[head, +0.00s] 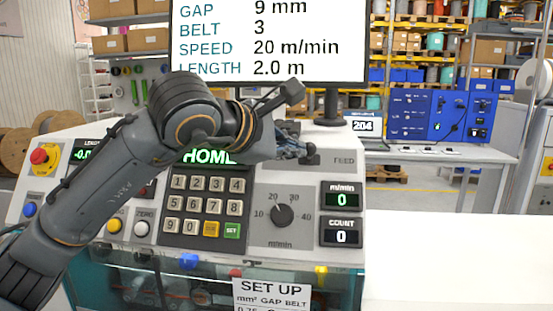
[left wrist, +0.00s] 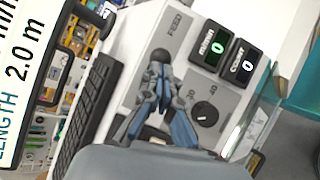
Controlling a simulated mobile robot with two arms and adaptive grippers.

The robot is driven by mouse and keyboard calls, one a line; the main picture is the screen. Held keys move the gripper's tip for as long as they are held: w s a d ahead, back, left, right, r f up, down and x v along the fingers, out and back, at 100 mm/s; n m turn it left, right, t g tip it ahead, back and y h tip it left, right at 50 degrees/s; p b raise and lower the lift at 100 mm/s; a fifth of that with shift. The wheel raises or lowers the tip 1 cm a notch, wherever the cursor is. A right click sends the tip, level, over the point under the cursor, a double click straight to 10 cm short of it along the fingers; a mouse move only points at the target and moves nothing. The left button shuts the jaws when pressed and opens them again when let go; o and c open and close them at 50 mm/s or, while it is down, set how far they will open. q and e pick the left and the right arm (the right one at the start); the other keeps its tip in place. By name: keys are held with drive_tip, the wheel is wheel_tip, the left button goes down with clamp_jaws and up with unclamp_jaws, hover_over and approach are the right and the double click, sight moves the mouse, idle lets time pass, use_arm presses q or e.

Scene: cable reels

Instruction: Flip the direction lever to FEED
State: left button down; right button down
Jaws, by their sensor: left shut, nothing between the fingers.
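The direction lever shows as a dark round knob (left wrist: 160,56) in the left wrist view, just beyond the fingertips, with the FEED label (left wrist: 179,25) beyond it. My left gripper (left wrist: 163,82) is shut and empty, its blue-grey fingers closed together close to the knob; I cannot tell whether they touch. In the head view the left gripper (head: 296,150) reaches over the upper panel, left of the FEED label (head: 344,161). There the arm and fingers hide most of the lever, and its exact position is unclear. My right gripper is not in view.
Below the lever are the speed dial (head: 282,215), the m/min display (head: 341,199) and the COUNT display (head: 341,232). A keypad (head: 205,206) lies to the left. A monitor (head: 270,40) stands behind. The white surface (head: 450,255) at right is clear.

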use_arm(q)
drive_tip(key=shift+d+n+t+y, duration=0.25)
drive_tip(key=shift+n+t+y, duration=0.05)
drive_tip(key=shift+y, duration=0.3)
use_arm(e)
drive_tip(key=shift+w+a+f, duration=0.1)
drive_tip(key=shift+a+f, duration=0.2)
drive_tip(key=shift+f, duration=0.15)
use_arm(q)
drive_tip(key=shift+w+a, duration=0.1)
drive_tip(key=shift+a, duration=0.05)
drive_tip(key=shift+w+a+f+b, duration=0.35)
drive_tip(key=shift+w+b, duration=0.15)
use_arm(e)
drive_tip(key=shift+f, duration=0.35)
use_arm(q)
drive_tip(key=shift+a, duration=0.1)
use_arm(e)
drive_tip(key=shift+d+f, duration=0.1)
